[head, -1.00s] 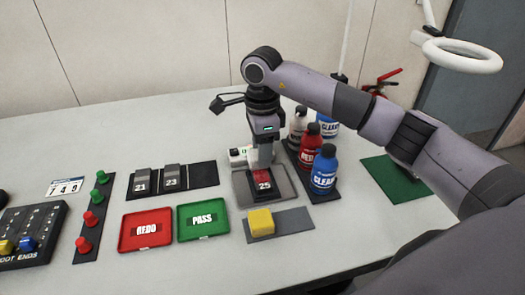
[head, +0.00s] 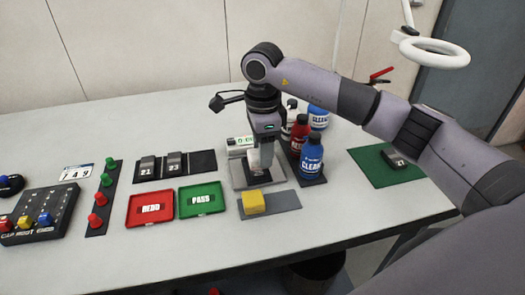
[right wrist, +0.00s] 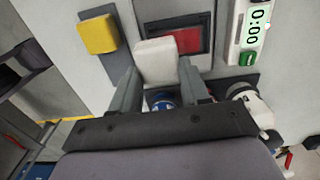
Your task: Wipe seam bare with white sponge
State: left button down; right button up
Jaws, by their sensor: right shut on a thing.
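My right gripper (head: 262,158) is shut on a white sponge, which shows between the fingers in the right wrist view (right wrist: 157,62). The sponge is over the dark coupon (head: 257,175) in the grey tray (head: 277,177). In the right wrist view a red coating (right wrist: 184,42) shows on the coupon beside the sponge; the sponge hides part of it. I cannot tell whether the sponge touches the coupon. My left gripper is not in view.
A yellow sponge (head: 253,203) sits on a grey mat (head: 285,200). A timer (right wrist: 254,30) stands beside the tray. Several bottles, including a blue one (head: 312,157), stand close right. Red REDO (head: 151,224) and green PASS (head: 202,212) trays lie left. A green mat (head: 368,165) holds another coupon.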

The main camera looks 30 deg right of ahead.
jog(key=shift+r+p, duration=1.5)
jog(key=shift+r, duration=1.15)
jog(key=shift+d, duration=0.15)
